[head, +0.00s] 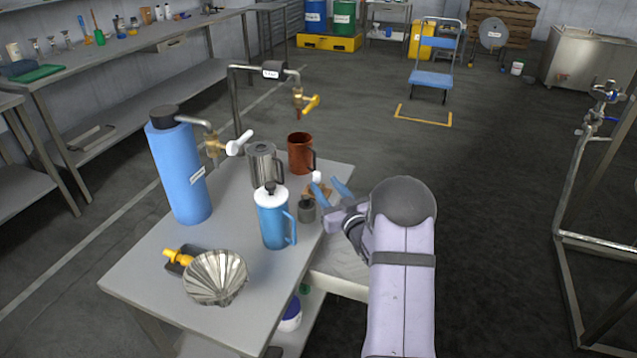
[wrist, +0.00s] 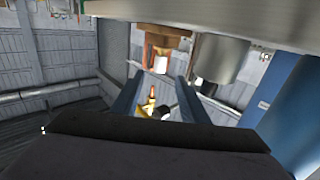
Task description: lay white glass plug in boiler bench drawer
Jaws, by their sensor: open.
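The white glass plug (head: 316,176) shows as a small white piece at the right edge of the grey boiler bench (head: 240,235). It seems to stand on a small brown block (head: 319,192). In the upside-down wrist view the plug (wrist: 160,64) hangs below the brown block (wrist: 168,40), ahead of the fingers. My gripper (head: 328,187) is open and empty, its blue fingers reaching in from the right near the plug. The fingertips (wrist: 155,85) show on either side of the line to it. A pale drawer (head: 343,265) seems to stick out from the bench's right side.
A small grey weight (head: 307,211), a blue flask (head: 274,218), a steel mug (head: 263,163) and a copper mug (head: 301,153) stand close to the plug. A tall blue boiler (head: 180,170) and a fluted metal bowl (head: 215,278) are further left.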

